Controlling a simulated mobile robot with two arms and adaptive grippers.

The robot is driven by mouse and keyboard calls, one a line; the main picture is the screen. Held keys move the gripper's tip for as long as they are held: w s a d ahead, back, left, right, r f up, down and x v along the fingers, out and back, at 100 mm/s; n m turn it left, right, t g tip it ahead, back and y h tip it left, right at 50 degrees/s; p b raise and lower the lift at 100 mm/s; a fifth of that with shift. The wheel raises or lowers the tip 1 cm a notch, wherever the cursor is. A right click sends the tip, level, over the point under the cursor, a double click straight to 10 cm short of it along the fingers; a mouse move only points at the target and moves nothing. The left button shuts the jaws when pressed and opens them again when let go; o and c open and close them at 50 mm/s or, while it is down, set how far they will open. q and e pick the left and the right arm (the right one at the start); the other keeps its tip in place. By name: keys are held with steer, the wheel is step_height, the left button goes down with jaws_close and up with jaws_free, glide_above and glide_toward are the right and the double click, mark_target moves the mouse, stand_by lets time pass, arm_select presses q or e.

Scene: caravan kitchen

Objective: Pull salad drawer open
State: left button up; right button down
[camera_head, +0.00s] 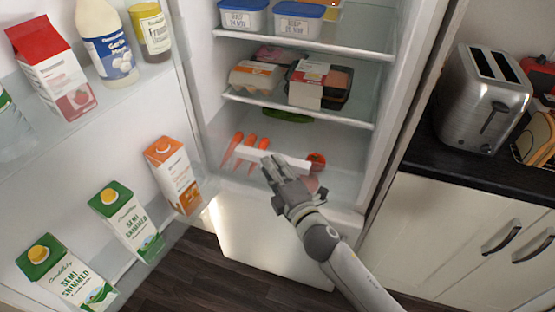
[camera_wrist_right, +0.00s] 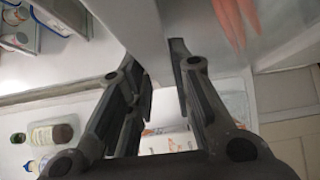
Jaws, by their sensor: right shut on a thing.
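The salad drawer (camera_head: 297,164) is at the bottom of the open fridge. It is clear, with a white strip along its front top edge. Carrots (camera_head: 236,146) and a red vegetable (camera_head: 317,160) show in it. My right gripper (camera_head: 272,168) is at the middle of the front strip, shut on it. In the right wrist view the fingers (camera_wrist_right: 157,85) stand on either side of the pale strip (camera_wrist_right: 140,28). The fingers hide part of the strip. How far out the drawer sits is hard to tell. My left gripper is not in view.
The fridge door stands open at the left, its racks holding milk cartons (camera_head: 125,218), an orange carton (camera_head: 172,172) and bottles (camera_head: 106,45). Shelves with boxes (camera_head: 298,20) and food packs (camera_head: 310,85) are above the drawer. A toaster (camera_head: 482,98) stands on the right counter.

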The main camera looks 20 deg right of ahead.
steer(key=shift+s+f, duration=0.1)
steer(key=shift+f, duration=0.25)
steer(key=c, duration=1.4)
jaws_free()
steer(key=shift+o, duration=0.2)
steer(key=shift+r, duration=0.15)
steer(key=s+d, duration=0.2)
steer(key=s, duration=0.9)
steer(key=shift+s+d, duration=0.15)
steer(key=shift+s, duration=0.2)
